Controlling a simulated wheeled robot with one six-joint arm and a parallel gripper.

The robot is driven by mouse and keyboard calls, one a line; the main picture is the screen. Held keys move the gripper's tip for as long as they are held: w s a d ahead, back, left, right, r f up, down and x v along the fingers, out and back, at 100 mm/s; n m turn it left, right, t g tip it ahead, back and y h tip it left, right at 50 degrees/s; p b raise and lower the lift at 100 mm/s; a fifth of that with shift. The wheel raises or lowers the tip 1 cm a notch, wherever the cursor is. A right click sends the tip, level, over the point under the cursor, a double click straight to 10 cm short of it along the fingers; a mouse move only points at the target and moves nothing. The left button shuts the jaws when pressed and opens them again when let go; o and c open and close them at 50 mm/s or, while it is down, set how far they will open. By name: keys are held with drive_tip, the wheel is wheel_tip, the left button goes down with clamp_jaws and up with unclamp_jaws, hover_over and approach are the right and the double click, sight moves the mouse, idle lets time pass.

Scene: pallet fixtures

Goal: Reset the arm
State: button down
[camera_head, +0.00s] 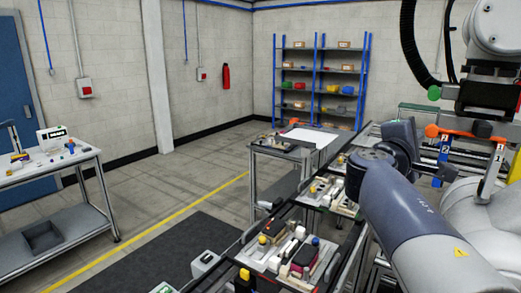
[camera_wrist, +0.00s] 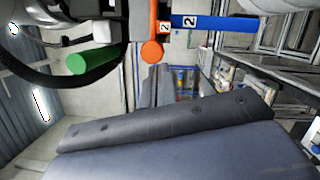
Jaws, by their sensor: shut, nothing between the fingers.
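My arm (camera_head: 405,215) rises from the lower right of the head view, with its thick grey-blue link in front and a white joint (camera_head: 497,22) with a black cable at the top right. My gripper (camera_head: 468,150) hangs below that joint, with orange parts and numbered labels. It is shut and holds nothing. My grey-blue arm link (camera_wrist: 180,150) fills the bottom of that view.
Fixture tables with several small parts (camera_head: 285,255) stand beside my arm. A table with a white sheet (camera_head: 310,137) is behind them. A workbench (camera_head: 60,160) stands at the left, and a blue shelf rack (camera_head: 320,80) at the back wall.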

drive_tip(key=w+a+f+b, duration=0.1)
drive_tip(key=w+a+f, duration=0.1)
drive_tip(key=w+a, duration=0.25)
drive_tip(key=s+a+f+y+b, duration=0.1)
drive_tip(key=s+a+f+b, duration=0.1)
drive_tip(key=s+a, duration=0.4)
drive_tip(key=s+f, duration=0.1)
drive_tip(key=s, duration=0.2)
drive_tip(key=shift+a+y, duration=0.25)
drive_tip(key=shift+y, duration=0.15)
drive_tip(key=shift+f, duration=0.1)
